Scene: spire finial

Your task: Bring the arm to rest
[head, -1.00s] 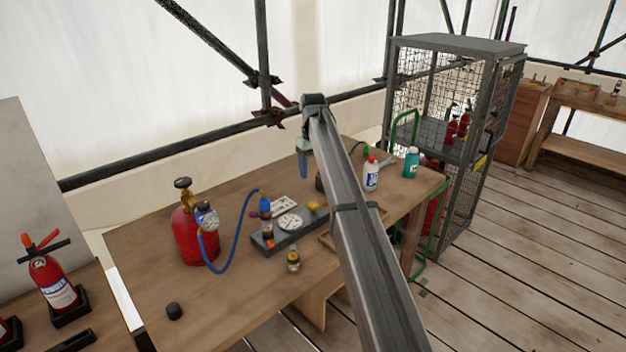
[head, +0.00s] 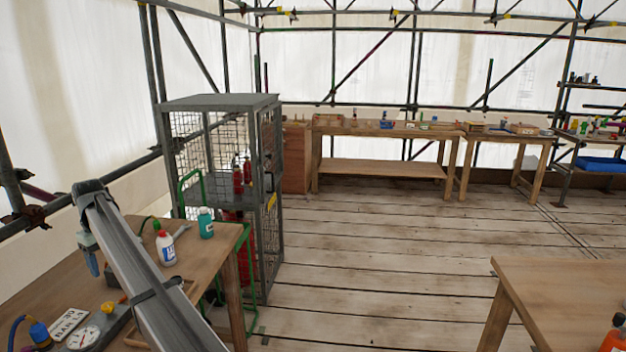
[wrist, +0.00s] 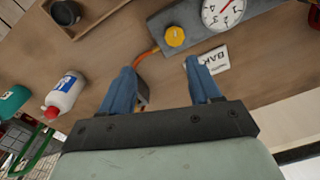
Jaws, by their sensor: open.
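My gripper (wrist: 162,88) shows in the wrist view with its two blue fingers spread apart and nothing between them. It hangs above the wooden workbench (wrist: 118,66). In the head view my arm reaches over the bench at the left, and part of the gripper (head: 92,262) shows below the arm's end. Below and beyond the fingers lie a grey block with a dial gauge (wrist: 222,12), a yellow knob (wrist: 174,36) and a white label card (wrist: 213,60). A small dark object sits partly hidden behind the left finger.
A white bottle with a red cap (head: 165,247) and a teal bottle (head: 206,223) stand on the bench near my arm. A wire mesh cage (head: 222,102) stands behind. Another table (head: 565,285) is at the front right. The plank floor (head: 380,245) between is clear.

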